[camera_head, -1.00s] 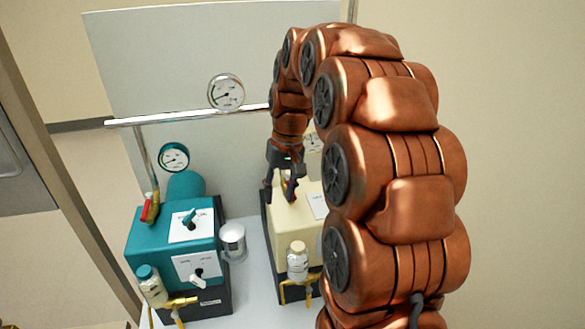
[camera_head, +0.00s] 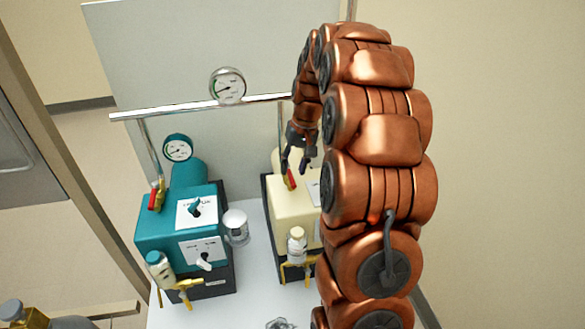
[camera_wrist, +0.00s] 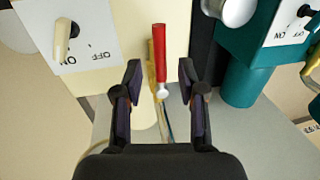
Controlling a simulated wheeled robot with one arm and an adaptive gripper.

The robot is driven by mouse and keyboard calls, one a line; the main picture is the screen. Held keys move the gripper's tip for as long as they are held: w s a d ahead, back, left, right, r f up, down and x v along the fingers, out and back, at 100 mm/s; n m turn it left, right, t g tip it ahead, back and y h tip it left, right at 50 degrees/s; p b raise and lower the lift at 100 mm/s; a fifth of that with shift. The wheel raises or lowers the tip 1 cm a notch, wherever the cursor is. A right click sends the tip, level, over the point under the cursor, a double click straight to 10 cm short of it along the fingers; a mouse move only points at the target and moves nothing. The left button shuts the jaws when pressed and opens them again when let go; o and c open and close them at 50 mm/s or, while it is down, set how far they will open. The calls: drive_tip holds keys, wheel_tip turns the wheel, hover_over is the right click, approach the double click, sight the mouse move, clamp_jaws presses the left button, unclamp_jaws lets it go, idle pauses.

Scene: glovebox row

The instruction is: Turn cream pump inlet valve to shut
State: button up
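The cream pump (camera_head: 290,203) stands right of the teal pump, partly behind my arm. Its inlet valve has a red lever (camera_wrist: 159,60) on a brass body, with a pipe running from it. In the wrist view the lever lies roughly in line with the pipe. The red lever also shows in the head view (camera_head: 290,179), just below my fingers. My gripper (camera_wrist: 158,78) is open, with one finger on each side of the lever's pivot end. Gaps show between both fingers and the lever, and nothing is held.
The teal pump (camera_head: 160,240) stands left, with its own red-handled valve (camera_head: 153,197). A horizontal rail (camera_head: 180,108) with a gauge (camera_head: 228,86) runs behind.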

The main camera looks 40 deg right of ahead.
sight(290, 175)
drive_tip(key=shift+w+a+f, duration=0.1)
drive_tip(key=shift+a+f, duration=0.1)
drive_tip(key=shift+f, duration=0.85)
drive_tip(key=shift+c, duration=0.2)
clamp_jaws()
